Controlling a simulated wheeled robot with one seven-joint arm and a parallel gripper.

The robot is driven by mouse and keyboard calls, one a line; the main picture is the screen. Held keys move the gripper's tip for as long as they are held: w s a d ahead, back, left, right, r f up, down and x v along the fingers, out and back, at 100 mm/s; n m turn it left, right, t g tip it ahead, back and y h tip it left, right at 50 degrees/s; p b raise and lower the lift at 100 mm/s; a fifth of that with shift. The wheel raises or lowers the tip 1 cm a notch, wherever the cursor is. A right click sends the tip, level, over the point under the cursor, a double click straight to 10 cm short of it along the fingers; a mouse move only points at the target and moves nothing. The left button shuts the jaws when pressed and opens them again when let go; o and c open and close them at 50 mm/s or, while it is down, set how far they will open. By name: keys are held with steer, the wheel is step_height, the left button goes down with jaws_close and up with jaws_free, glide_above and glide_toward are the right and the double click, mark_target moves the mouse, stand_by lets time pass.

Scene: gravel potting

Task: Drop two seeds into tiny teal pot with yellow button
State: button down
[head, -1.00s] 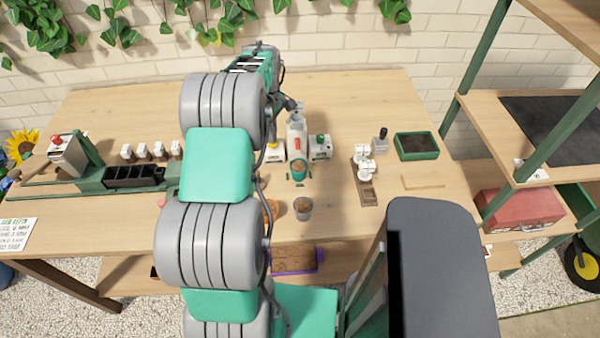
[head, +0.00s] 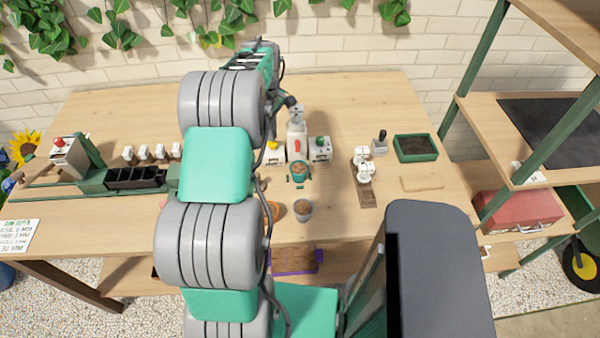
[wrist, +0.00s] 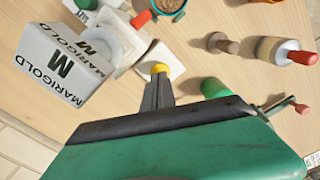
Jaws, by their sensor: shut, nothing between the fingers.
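The small teal pot (head: 299,174) with brown fill stands on the table in front of the white seed dispenser (head: 297,142), which has a red lever. In the wrist view the dispenser's box (wrist: 55,65) reads MARIGOLD with an M. A pot's filled top (wrist: 170,5) shows at the upper edge there. The yellow button (head: 273,145) sits on a white box left of the dispenser. My gripper (wrist: 158,92) is shut and empty, its tip at the yellow button (wrist: 160,68). I cannot tell whether it touches or presses. My arm hides most of the gripper in the head view.
A white box with a green button (head: 319,142) stands right of the dispenser. A grey pot (head: 303,210) stands nearer the front edge. White-headed tools on a wooden rack (head: 368,196) and a green tray (head: 397,148) stand to the right. The back right of the table is clear.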

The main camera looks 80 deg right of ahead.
steer(key=shift+f, duration=0.15)
steer(key=shift+f+b, duration=0.85)
steer(key=shift+f, duration=0.45)
steer(key=shift+r+p, duration=0.9)
steer(key=shift+r, duration=0.55)
steer(key=shift+r+p, duration=1.55)
steer(key=shift+r, duration=1.05)
steer(key=shift+f, duration=0.1)
steer(key=shift+w, duration=0.1)
